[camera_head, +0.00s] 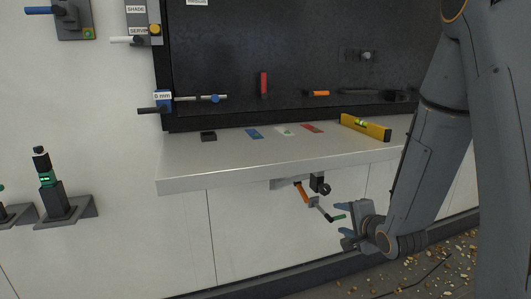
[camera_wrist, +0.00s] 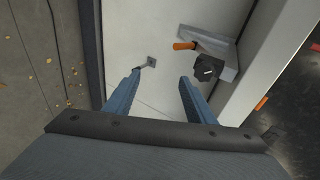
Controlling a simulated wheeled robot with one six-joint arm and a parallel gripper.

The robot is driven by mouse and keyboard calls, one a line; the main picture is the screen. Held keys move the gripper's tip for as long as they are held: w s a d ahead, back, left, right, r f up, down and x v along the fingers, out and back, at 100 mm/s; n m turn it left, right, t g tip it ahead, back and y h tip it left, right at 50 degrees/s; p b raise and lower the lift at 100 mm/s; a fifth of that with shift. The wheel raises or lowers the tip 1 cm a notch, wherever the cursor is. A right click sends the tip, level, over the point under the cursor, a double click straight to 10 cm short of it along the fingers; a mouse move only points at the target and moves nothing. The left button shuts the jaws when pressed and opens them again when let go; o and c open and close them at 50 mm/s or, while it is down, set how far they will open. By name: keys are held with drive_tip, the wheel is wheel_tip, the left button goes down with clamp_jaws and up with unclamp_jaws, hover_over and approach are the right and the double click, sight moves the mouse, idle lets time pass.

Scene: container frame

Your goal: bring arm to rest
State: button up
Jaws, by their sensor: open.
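My gripper (camera_head: 345,225) hangs low in front of the cabinet below the bench, at the right of the head view. Its two blue fingers stand apart, and nothing shows between them in the wrist view (camera_wrist: 160,78). My arm reaches down to it from the upper right. A bracket under the bench edge carries an orange handle (camera_head: 301,193) and a black knob (camera_head: 319,184). In the head view the gripper is to the lower right of these. The wrist view also shows the orange handle (camera_wrist: 184,46) and the black knob (camera_wrist: 207,70), beyond the right finger.
The bench top (camera_head: 225,167) holds a yellow level (camera_head: 366,127) and several small flat coloured pieces. Brown chips litter the floor (camera_head: 440,270). A black device (camera_head: 56,193) stands on a left wall shelf.

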drive_tip(key=s+a+n+g+h, duration=0.1)
drive_tip(key=s+n+g, duration=0.4)
drive_tip(key=s, duration=0.7)
drive_tip(key=s+a+n+g+h, duration=0.1)
drive_tip(key=s+a+n+g, duration=0.2)
drive_tip(key=s+n+g, duration=0.3)
drive_tip(key=s+n, duration=0.3)
drive_tip(key=s, duration=0.3)
drive_tip(key=shift+a+n, duration=0.3)
drive_tip(key=shift+n, duration=0.1)
